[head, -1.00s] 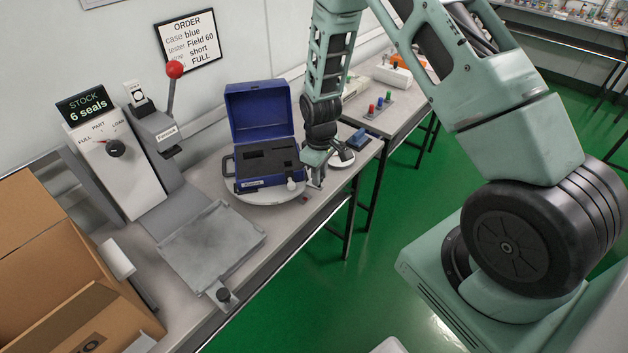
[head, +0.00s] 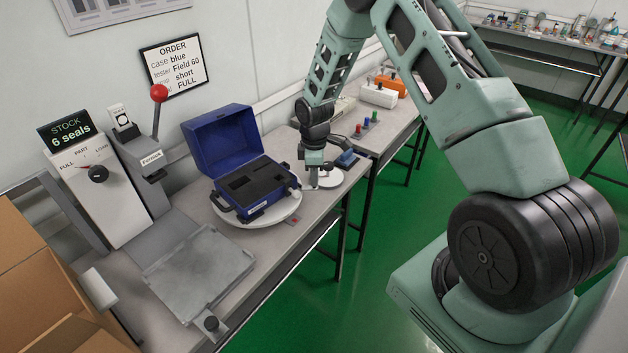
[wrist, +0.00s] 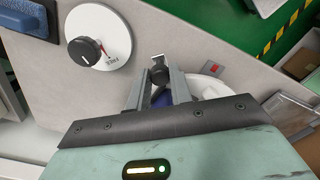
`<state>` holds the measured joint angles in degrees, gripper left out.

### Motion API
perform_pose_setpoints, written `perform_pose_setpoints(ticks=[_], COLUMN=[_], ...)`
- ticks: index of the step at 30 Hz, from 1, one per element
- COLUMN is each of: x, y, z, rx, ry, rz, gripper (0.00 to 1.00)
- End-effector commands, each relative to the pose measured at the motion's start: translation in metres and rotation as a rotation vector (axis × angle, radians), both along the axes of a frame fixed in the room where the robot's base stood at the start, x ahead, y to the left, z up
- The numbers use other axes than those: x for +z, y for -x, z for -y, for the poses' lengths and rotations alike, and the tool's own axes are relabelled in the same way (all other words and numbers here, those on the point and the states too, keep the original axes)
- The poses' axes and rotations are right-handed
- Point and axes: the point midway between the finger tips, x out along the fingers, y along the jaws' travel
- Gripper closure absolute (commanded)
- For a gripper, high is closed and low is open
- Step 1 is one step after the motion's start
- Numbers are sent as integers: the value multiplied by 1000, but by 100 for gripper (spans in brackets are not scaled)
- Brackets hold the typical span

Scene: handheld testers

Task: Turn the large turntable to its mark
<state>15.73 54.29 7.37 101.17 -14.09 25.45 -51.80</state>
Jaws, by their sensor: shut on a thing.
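The large turntable (head: 254,221) is a white disc on the bench, with an open blue case (head: 240,180) on it. The case sits askew, its front facing the lower right. My gripper (head: 315,185) points down at the disc's right side. In the wrist view my gripper (wrist: 160,82) is shut on a dark round knob (wrist: 160,73), with a pale tab beyond it. Part of the white disc (wrist: 210,88) shows beside the right finger. A small red square (wrist: 214,69) lies on the bench near the rim; it also shows in the head view (head: 293,222), apart from the knob.
A small white dial (wrist: 88,22) with a black knob is close beside my gripper. A blue block (head: 346,159) and coloured pegs (head: 365,126) stand beyond. A grey tray (head: 200,267) and a lever press (head: 145,160) are on the left.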

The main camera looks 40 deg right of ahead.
Motion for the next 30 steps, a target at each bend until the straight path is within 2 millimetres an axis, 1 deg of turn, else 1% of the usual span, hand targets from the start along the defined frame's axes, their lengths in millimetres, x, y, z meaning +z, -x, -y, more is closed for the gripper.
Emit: perform_pose_setpoints(ticks=[4, 15, 30], x=[1, 1, 1], y=[-10, -24, -27], z=[6, 12, 13], rx=[57, 152, 172], ry=[0, 0, 0], rz=[5, 4, 3], gripper=[100, 100, 100])
